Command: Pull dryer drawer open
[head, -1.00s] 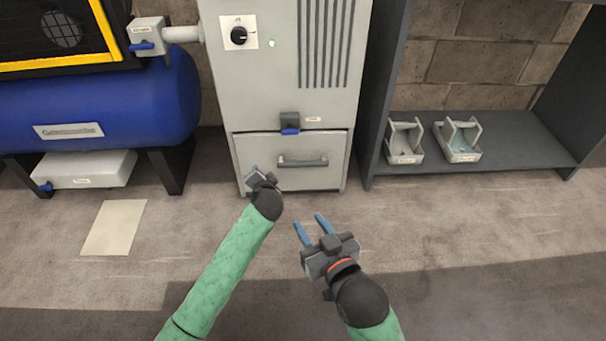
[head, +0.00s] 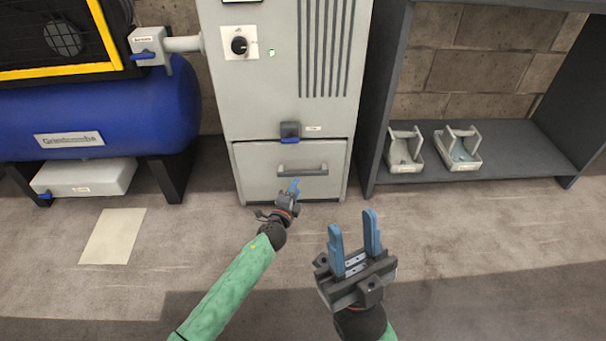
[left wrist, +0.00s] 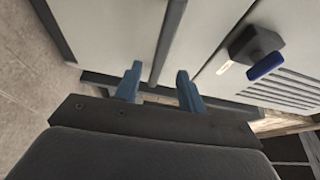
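The dryer (head: 265,90) is a tall grey cabinet with its drawer (head: 255,175) at the bottom, flush and shut. A dark bar handle (head: 302,170) crosses the drawer front. My left gripper (head: 293,185) is just below and in front of the handle. In the left wrist view, its blue fingers (left wrist: 158,78) are apart, and the handle bar (left wrist: 168,40) runs between them in the picture; I cannot tell if they touch it. A latch with a blue lever (head: 290,132) sits above the drawer and also shows in the left wrist view (left wrist: 262,62). My right gripper (head: 354,225) is open and empty, away from the drawer.
A blue tank (head: 110,105) with a white box (head: 85,178) under it stands left of the dryer. A dark shelf (head: 505,165) with two small grey bins stands on the right. The floor before the drawer is clear except for my arms.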

